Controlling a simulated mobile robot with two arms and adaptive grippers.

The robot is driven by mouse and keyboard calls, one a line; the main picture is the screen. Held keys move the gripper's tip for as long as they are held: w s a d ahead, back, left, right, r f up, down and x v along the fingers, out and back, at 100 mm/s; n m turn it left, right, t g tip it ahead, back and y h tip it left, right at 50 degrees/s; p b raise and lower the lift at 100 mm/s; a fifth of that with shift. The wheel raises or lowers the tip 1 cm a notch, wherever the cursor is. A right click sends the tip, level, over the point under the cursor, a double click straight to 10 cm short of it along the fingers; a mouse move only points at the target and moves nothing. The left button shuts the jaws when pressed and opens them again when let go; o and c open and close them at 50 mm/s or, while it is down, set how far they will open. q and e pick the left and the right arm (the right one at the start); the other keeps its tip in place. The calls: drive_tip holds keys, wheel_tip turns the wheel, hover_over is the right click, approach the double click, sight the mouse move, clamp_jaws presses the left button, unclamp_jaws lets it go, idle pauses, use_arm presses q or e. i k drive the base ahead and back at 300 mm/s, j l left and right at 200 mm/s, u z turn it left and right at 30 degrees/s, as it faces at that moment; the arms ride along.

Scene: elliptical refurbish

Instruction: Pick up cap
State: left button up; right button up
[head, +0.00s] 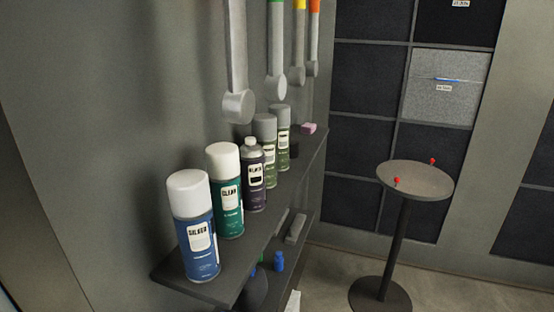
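Spray cans stand upright in a row on the dark upper shelf (250,262). The nearest is a blue can (203,245) with a white cap (188,190). Behind it is a green can (229,207) with a white cap (222,160). Farther back are a dark can (254,180) with a narrower silver top and two cans with grey caps (264,124) (280,111). I cannot tell which cap the task names. A small blue object (278,261), perhaps a cap or bottle, is on the lower shelf. Neither of my grippers is in view.
Grey-handled tools (237,105) hang on the wall above the shelf. A pink block (308,128) sits at the shelf's far end. A round table (416,180) with two small red items stands at right. Dark cubbies with a grey box (440,100) line the back. Floor between is clear.

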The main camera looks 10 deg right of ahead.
sight(294, 151)
drive_tip(key=i+l, duration=0.25)
drive_tip(key=i+l+u, duration=0.15)
drive_tip(key=l, duration=0.25)
drive_tip(key=i+l, duration=0.35)
drive_tip(key=i+l+u, duration=0.1)
drive_tip(key=i+l, duration=0.15)
drive_tip(key=l, duration=0.15)
